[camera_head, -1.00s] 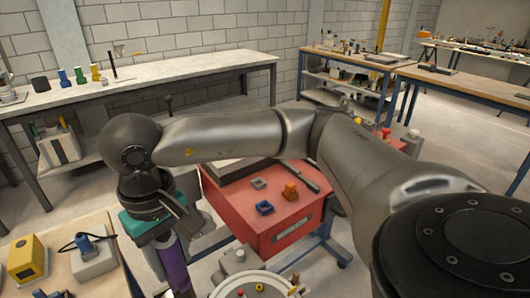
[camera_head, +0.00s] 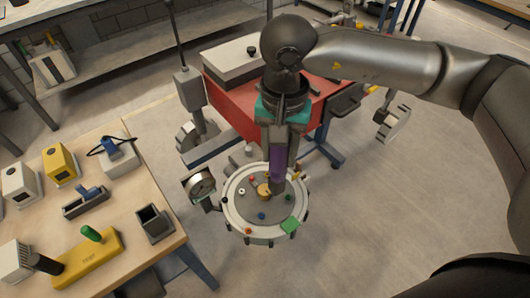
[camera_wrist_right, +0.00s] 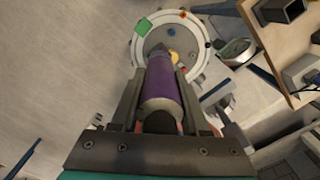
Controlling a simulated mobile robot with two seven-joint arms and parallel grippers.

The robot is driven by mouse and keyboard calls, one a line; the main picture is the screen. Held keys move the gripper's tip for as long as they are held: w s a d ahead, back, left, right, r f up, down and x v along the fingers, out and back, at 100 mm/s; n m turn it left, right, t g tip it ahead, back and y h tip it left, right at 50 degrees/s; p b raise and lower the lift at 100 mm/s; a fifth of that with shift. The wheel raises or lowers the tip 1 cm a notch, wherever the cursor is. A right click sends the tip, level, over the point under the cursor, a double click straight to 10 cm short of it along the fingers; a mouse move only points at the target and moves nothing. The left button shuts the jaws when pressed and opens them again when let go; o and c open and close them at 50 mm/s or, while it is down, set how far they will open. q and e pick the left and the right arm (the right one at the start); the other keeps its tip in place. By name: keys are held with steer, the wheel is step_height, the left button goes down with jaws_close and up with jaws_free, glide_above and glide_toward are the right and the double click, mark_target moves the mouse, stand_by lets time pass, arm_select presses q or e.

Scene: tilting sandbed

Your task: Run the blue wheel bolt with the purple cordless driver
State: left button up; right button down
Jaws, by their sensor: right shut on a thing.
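My right gripper (camera_head: 279,140) is shut on the purple cordless driver (camera_head: 277,162). The driver points down over the round grey disc with a white rim (camera_head: 232,222). The driver also shows in the right wrist view (camera_wrist_right: 165,82), between the two fingers, its front end towards the disc. The blue wheel bolt (camera_head: 262,215) is a small blue spot on the near part of the disc, apart from the driver. It also shows in the right wrist view (camera_wrist_right: 171,31). The driver's tip is near the yellow hub (camera_head: 263,191); I cannot tell whether it touches anything. My left gripper is not in view.
Small coloured pieces and a green block (camera_head: 290,226) sit around the disc. A wooden bench (camera_head: 130,262) with chargers and holders is at the left. A red cabinet (camera_head: 235,103) stands behind. The floor at right is clear.

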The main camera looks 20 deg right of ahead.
arm_select(q)
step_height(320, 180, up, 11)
steer(key=p, duration=0.9)
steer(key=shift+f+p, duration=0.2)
steer(key=shift+p, duration=0.15)
arm_select(e)
steer(key=a+m, duration=0.1)
steer(key=m, duration=0.4)
steer(key=a+f+m, duration=0.1)
steer(key=m, duration=0.5)
steer(key=a+m, duration=0.2)
steer(key=m, duration=0.3)
steer(key=shift+s+f+m, duration=0.25)
steer(key=shift+s+m, duration=0.05)
steer(key=shift+m, duration=0.1)
arm_select(q)
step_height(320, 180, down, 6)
steer(key=b, duration=0.6)
arm_select(e)
step_height(320, 180, down, 6)
steer(key=shift+r, duration=0.15)
arm_select(q)
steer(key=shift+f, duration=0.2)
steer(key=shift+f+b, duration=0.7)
steer(key=shift+b, duration=0.25)
arm_select(e)
steer(key=shift+f, duration=0.5)
